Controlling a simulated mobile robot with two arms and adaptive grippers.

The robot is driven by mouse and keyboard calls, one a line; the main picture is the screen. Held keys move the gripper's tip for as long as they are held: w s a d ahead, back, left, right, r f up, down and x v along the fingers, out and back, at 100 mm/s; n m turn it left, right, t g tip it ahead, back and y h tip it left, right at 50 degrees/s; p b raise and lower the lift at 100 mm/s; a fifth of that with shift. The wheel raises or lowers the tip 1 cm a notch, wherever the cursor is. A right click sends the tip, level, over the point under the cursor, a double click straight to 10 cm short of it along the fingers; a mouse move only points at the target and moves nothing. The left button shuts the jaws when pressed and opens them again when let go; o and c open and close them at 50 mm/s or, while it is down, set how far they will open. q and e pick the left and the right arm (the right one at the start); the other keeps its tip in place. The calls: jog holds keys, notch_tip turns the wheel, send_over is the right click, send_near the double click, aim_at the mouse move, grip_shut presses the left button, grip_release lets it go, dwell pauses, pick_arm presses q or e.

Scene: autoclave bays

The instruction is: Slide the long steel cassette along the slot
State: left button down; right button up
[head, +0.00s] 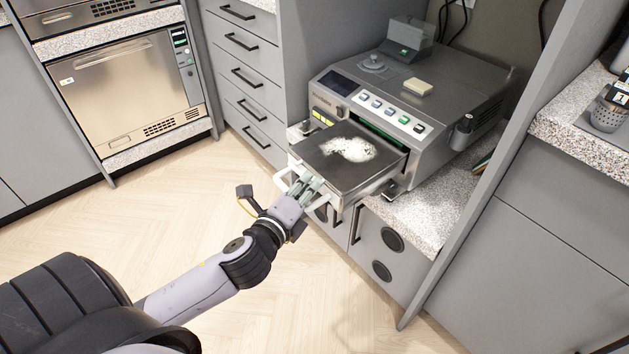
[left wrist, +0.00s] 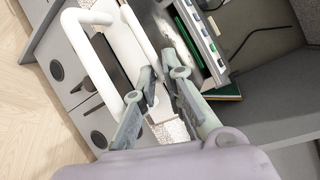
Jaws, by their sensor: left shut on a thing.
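The long steel cassette (head: 378,178) is a flat, dark-topped tray that sticks out of the slot in the front of a grey bench-top autoclave (head: 440,95). A bright white glare patch shows on its top. A white loop handle (head: 285,178) is at its front end and also shows large in the left wrist view (left wrist: 88,55). My left gripper (head: 314,184) is at the front end of the cassette, shut on it. The fingertips (left wrist: 160,78) show in the left wrist view, beside the white handle. The cassette's rear end is hidden inside the autoclave. My right gripper is not seen.
The autoclave stands on a speckled counter (head: 420,215) between grey cabinets. A pale block (head: 418,87) lies on its top. A drawer stack (head: 240,70) and a built-in oven (head: 130,90) stand to the left. The wooden floor in front is clear.

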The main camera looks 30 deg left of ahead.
pick_arm(q)
jog(key=s+a, duration=0.3)
jog(key=s, duration=0.5)
jog(key=shift+s+b, duration=0.25)
jog(key=shift+b, duration=0.15)
dwell(0.4)
jog(key=c, duration=1.6)
grip_release()
